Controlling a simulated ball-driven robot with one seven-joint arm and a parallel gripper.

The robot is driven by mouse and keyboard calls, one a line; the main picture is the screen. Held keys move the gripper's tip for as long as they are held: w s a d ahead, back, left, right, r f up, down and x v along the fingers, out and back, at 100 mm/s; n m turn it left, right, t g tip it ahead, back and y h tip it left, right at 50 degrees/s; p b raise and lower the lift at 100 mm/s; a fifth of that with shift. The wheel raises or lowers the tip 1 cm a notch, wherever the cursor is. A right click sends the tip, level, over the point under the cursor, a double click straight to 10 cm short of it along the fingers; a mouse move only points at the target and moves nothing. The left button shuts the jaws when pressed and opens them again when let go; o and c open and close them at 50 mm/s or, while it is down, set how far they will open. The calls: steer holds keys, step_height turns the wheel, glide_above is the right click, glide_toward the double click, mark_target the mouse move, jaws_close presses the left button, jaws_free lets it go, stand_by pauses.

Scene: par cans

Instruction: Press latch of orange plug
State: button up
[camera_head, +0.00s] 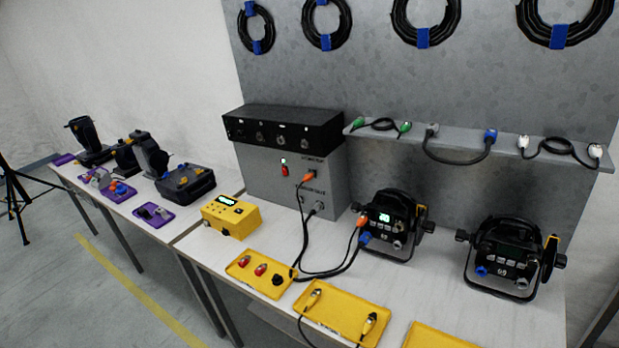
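Two orange plugs show in the head view. One orange plug (309,177) sits in the front of the grey box (270,178), with a thin black cable hanging down from it. Another orange plug (361,221) is at the left side of the nearer-left black par can (389,220), whose small display is lit green. The latches are too small to make out on either plug. My gripper is not in view.
A blue plug (364,238) sits just below the par can's orange plug. A second par can (508,258) stands to the right. Yellow trays (340,308) line the table's front edge. A shelf (465,142) with short cables juts out above the par cans.

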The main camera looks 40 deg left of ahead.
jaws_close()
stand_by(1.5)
